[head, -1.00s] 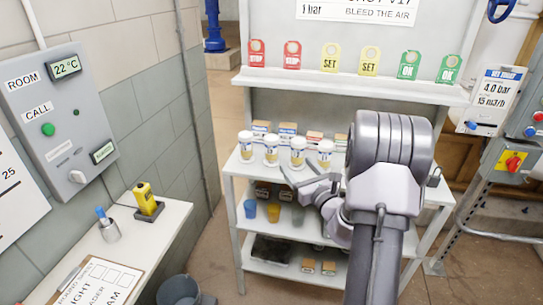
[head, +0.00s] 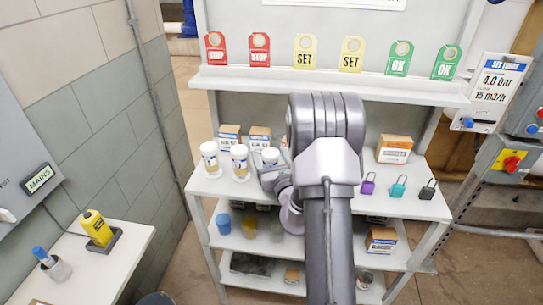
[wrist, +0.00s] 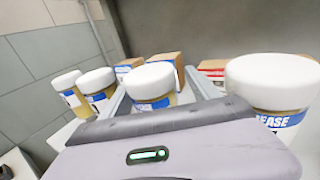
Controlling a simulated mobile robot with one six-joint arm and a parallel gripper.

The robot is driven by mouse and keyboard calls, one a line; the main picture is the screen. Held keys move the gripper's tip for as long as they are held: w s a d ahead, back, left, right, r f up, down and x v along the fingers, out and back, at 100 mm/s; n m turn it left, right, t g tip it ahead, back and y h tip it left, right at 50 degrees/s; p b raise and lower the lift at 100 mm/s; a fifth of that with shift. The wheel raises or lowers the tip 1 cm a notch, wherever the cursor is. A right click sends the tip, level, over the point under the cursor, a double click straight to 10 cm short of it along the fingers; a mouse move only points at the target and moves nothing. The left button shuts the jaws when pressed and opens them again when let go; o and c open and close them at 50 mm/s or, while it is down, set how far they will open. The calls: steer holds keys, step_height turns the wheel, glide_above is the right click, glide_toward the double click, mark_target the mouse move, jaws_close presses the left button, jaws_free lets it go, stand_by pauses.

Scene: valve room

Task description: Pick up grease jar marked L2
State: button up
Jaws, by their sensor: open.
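Several white-lidded grease jars stand in a row on the upper shelf of the rack. In the head view I see the leftmost jar (head: 210,158), the second jar (head: 240,162) and the third jar (head: 270,155), which is partly covered by my gripper. In the wrist view the third jar (wrist: 152,82) shows between the open fingers of my gripper (wrist: 158,88); contact cannot be told. A nearer jar (wrist: 275,85) with "GREASE" on its label stands right of the fingers; my arm hides it in the head view. I cannot read an L2 mark on any jar.
Small boxes (head: 229,137) stand behind the jars. A larger box (head: 394,149) and padlocks (head: 398,187) are at the right of the shelf. Colored tags (head: 305,52) line the ledge above. Cups (head: 223,223) stand on the lower shelf.

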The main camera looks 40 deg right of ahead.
steer(key=shift+w, duration=0.35)
steer(key=shift+s+a+r, duration=0.15)
steer(key=shift+a, duration=0.05)
jaws_close()
steer(key=shift+r, duration=0.1)
